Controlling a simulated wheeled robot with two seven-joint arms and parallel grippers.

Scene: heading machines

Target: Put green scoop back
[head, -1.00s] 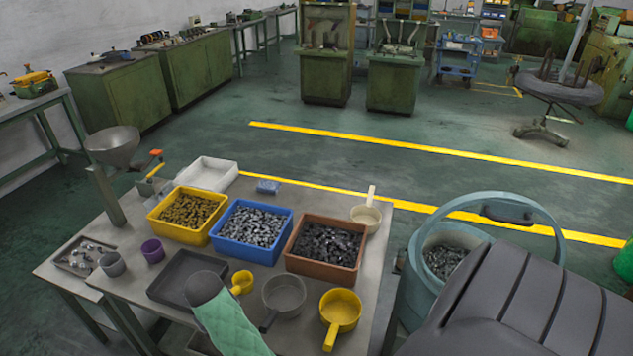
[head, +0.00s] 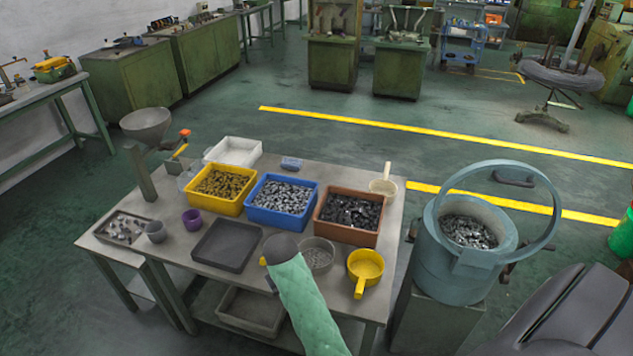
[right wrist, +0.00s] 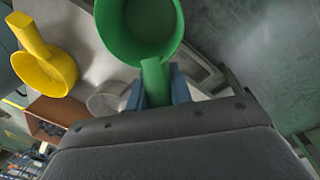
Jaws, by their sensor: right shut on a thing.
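The green scoop (right wrist: 150,30) shows in the right wrist view, its handle between the blue fingers of my right gripper (right wrist: 155,88). The gripper is shut on that handle. The scoop's bowl points away from my wrist, and the table's edge shows behind it. An arm of mine in a pale green sleeve reaches over the table's front in the head view. No left gripper fingers show.
A yellow scoop (head: 366,266), a grey pan (head: 318,256) and a cream scoop (head: 383,186) are on the table (head: 190,255). Yellow (head: 226,208), blue (head: 252,216) and brown (head: 327,232) bins hold small parts. A large teal bucket (head: 468,265) stands right of the table.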

